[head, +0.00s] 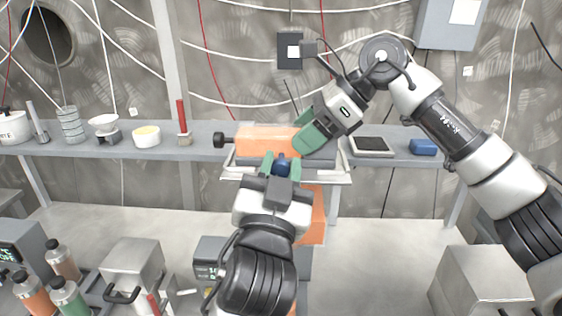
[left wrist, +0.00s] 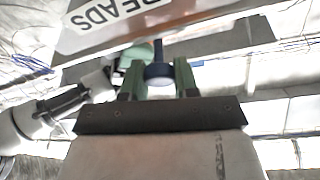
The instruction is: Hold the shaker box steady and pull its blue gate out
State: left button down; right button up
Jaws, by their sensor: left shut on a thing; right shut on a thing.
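The shaker box (head: 262,138) is orange, with a black knob on its left end, and lies over a pale tray on the shelf. My right gripper (head: 308,140) reaches down from the upper right and is shut at the box's right end, which its green fingers partly hide. My left gripper (head: 281,168) is in front of the box, shut on the dark blue gate piece (head: 283,160). The blue piece also shows round between the green fingers in the left wrist view (left wrist: 158,73). How far the gate sits in the box is hidden.
The pale tray (head: 232,176) juts from the grey shelf (head: 205,152). Left on the shelf are a brush (head: 183,125), a cream-filled bowl (head: 146,136) and other containers. Right are a dark-topped pad (head: 373,145) and a blue block (head: 423,147). Bottles (head: 62,258) stand lower left.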

pick_arm(q)
jog(key=shift+s, duration=0.2)
jog(key=c, duration=1.1)
grip_release()
jog(key=shift+w, duration=0.1)
jog(key=v, duration=0.7)
jog(key=shift+s+f, duration=0.1)
jog(key=shift+s, duration=0.1)
